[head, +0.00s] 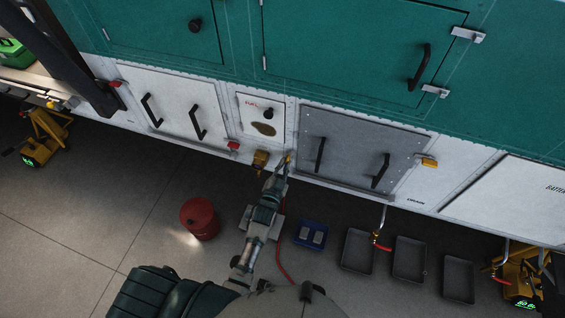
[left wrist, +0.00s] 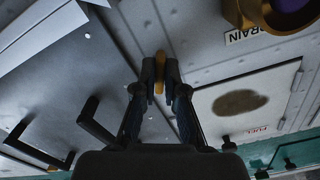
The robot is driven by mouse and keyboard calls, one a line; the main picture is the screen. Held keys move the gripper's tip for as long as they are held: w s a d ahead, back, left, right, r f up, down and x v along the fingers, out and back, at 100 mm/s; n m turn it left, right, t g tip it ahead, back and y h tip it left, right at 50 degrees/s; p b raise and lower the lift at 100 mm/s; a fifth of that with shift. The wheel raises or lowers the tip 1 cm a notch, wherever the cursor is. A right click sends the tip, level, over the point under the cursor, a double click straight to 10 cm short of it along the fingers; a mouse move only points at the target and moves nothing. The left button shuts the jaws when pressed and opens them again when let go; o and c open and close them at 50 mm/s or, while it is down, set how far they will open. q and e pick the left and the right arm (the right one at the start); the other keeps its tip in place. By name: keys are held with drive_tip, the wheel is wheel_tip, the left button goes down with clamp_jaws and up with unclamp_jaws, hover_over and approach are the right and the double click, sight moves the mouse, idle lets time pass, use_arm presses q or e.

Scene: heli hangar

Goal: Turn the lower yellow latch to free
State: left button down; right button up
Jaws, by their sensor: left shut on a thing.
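A small yellow latch (head: 289,156) sits on the white strip at the left edge of the grey panel (head: 350,142), which has two black handles. My left gripper (head: 281,165) reaches up to it from below. In the left wrist view, the fingers of my left gripper (left wrist: 160,74) are closed on the yellow latch (left wrist: 160,58), one on each side. The latch's middle is partly hidden by the fingertips. A second yellow latch (head: 428,162) is at the right edge of the grey panel, with nothing touching it. My right gripper is not in view.
A brass drain fitting (head: 260,159) sticks out just left of my left gripper; the fuel panel (head: 263,116) is above it. A red bucket (head: 199,218), a blue tray (head: 312,224) and dark trays (head: 357,250) stand on the floor. Yellow jacks (head: 47,132) stand at both sides.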

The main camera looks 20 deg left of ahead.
use_arm(q)
drive_tip(key=n, duration=0.1)
drive_tip(key=n+p, duration=0.2)
drive_tip(key=n, duration=0.1)
drive_tip(key=shift+d+r, duration=0.2)
drive_tip(key=shift+r, duration=0.1)
drive_tip(key=shift+w+n, duration=0.1)
drive_tip(key=shift+n, duration=0.3)
drive_tip(key=shift+a+r, duration=0.1)
drive_tip(key=shift+r, duration=0.1)
drive_tip(key=c, duration=1.2)
unclamp_jaws()
drive_tip(key=shift+f, duration=0.1)
drive_tip(key=shift+c, duration=0.2)
drive_tip(key=shift+f, duration=0.15)
drive_tip(key=s, duration=1.2)
